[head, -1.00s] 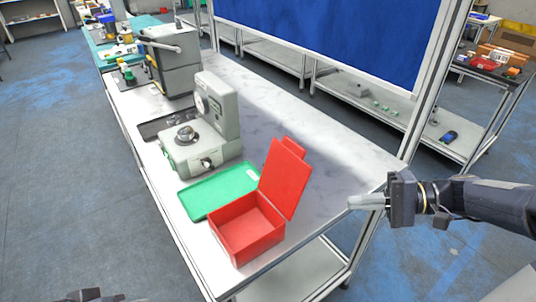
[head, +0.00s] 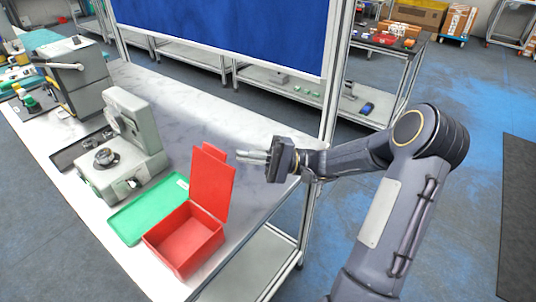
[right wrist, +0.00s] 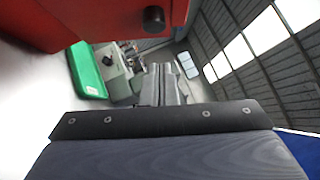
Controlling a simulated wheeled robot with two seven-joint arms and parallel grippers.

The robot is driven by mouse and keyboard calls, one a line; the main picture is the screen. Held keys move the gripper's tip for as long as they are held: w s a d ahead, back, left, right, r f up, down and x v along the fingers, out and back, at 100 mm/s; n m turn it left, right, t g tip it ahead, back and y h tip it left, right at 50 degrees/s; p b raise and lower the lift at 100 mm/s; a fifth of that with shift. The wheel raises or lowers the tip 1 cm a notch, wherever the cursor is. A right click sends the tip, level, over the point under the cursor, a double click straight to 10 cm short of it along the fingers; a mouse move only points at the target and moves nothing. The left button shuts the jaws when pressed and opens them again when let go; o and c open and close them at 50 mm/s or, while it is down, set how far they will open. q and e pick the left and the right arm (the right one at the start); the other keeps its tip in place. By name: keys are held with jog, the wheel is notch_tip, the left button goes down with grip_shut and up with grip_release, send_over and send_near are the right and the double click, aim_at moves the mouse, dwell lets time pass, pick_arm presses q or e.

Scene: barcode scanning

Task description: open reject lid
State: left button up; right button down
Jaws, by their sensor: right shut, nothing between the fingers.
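The red reject box (head: 184,241) stands on the front part of the table, and its inside shows empty. Its red lid (head: 212,183) stands up, tilted slightly back, on the box's right side. My right gripper (head: 243,156) is shut and empty, just right of the lid's upper part in the head view, with a small gap seeming to lie between. In the right wrist view, the shut fingers (right wrist: 160,84) point away and a red surface (right wrist: 95,18) fills the upper left. My left gripper is not in view.
A green tray (head: 148,209) lies left of the red box. A grey device (head: 124,160) with a round knob stands beyond it. The white table (head: 190,105) is clear behind the lid. A blue panel (head: 235,30) on metal posts rises behind the table.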

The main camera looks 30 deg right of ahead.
aim_at(214, 179)
jog(key=a, duration=0.1)
jog(key=a+r, duration=0.1)
jog(key=s+a+p, duration=0.1)
jog(key=a, duration=0.1)
jog(key=shift+r, duration=0.15)
jog(key=shift+r, duration=0.1)
jog(key=shift+s+a+r+n+g+h, duration=0.25)
jog(key=shift+a+r+n+g+h, duration=0.15)
jog(key=shift+a+r+n, duration=0.15)
jog(key=shift+s+a+r+n+g+h, duration=0.25)
jog(key=shift+a+r+n+g+h, duration=0.15)
jog(key=shift+a+n, duration=0.25)
